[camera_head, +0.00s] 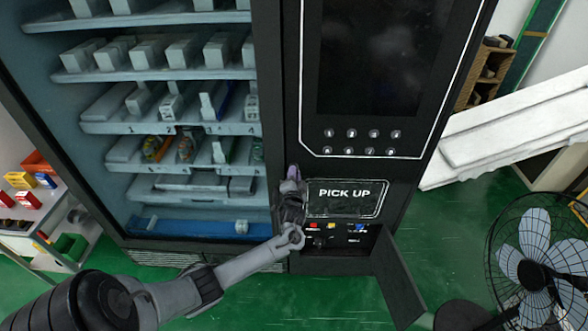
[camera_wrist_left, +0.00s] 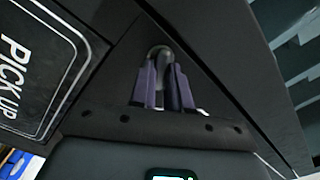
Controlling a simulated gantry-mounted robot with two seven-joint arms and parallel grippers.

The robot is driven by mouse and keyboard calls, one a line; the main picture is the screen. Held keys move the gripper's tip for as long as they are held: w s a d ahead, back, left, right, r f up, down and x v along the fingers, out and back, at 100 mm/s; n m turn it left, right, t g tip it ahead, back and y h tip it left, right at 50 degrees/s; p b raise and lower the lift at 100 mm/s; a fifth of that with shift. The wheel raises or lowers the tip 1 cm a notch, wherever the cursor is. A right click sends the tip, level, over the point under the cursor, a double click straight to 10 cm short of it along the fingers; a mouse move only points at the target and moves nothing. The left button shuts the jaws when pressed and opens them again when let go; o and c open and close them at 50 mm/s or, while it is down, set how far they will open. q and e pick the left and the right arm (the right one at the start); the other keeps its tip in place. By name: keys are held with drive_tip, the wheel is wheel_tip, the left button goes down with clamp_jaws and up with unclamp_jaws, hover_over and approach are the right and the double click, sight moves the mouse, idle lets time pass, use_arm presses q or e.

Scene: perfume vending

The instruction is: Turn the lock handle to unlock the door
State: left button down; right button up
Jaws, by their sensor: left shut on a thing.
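The lock handle (camera_wrist_left: 160,53) is a small grey knob in a round recess on the dark door panel in the left wrist view. My left gripper (camera_wrist_left: 163,70) is shut on it, with its purple fingers on either side. In the head view, my left gripper (camera_head: 293,172) reaches up to the black strip between the glass front and the PICK UP panel (camera_head: 345,195). The handle is hidden there behind the gripper. The vending machine's glass door (camera_head: 185,130) appears closed. My right gripper is in neither view.
A dark flap (camera_head: 400,275) stands open below the PICK UP panel, with colored items in the opening. A fan (camera_head: 535,265) stands at the right. A table with bins (camera_head: 40,215) is at the left. Green floor is clear in front.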

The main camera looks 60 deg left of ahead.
use_arm(q)
drive_tip(key=shift+f+m+p, duration=0.15)
drive_tip(key=shift+m+p, duration=1.65)
drive_tip(key=shift+m, duration=1.5)
drive_tip(key=c, duration=1.1)
unclamp_jaws()
drive_tip(key=shift+c, duration=0.2)
